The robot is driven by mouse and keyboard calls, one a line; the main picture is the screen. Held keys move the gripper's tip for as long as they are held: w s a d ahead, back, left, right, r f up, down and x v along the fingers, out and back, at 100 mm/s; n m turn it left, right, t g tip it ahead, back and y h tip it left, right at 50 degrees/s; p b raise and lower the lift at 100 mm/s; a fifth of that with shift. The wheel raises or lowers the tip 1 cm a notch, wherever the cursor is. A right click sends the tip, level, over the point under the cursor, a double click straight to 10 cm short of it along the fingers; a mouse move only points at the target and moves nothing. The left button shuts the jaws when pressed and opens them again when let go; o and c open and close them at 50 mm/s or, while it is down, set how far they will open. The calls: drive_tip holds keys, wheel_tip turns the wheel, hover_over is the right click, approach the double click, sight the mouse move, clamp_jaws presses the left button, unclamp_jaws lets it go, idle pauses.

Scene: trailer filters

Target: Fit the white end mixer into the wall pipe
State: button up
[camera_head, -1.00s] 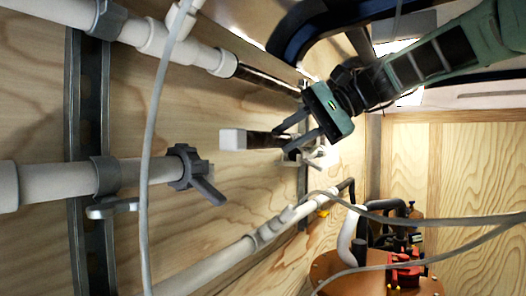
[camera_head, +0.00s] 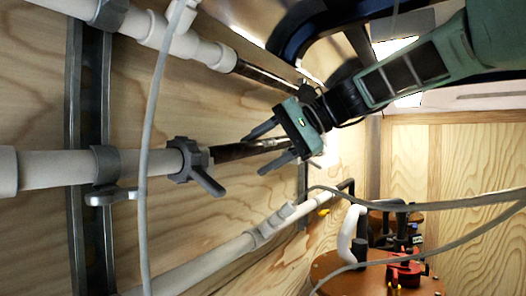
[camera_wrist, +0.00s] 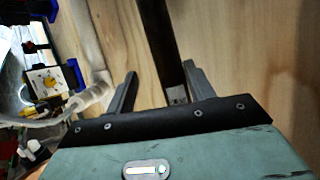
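The mixer (camera_head: 232,152) is a dark tube lying roughly level, its left end at the grey winged collar (camera_head: 190,160) on the white wall pipe (camera_head: 60,167). Its white tip is not visible; the collar or pipe hides it. How deep it sits cannot be told. My gripper (camera_head: 252,155) is at the mixer's right part, fingers spread on either side of it. In the wrist view, the dark tube (camera_wrist: 162,45) runs between the fingers of my gripper (camera_wrist: 160,68), close to the right finger, with a clear gap to the left one.
Another white pipe (camera_head: 190,45) with a dark tube runs above, and a lower white pipe (camera_head: 215,265) runs below. A thin grey hose (camera_head: 147,180) hangs in front of the wall pipe. Copper-coloured equipment with red parts (camera_head: 403,272) stands at lower right. Cables cross there.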

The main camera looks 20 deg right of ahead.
drive_tip(key=shift+r, duration=0.1)
idle(0.6)
drive_tip(key=b+v, duration=0.3)
drive_tip(key=v, duration=0.9)
drive_tip(key=shift+r, duration=0.1)
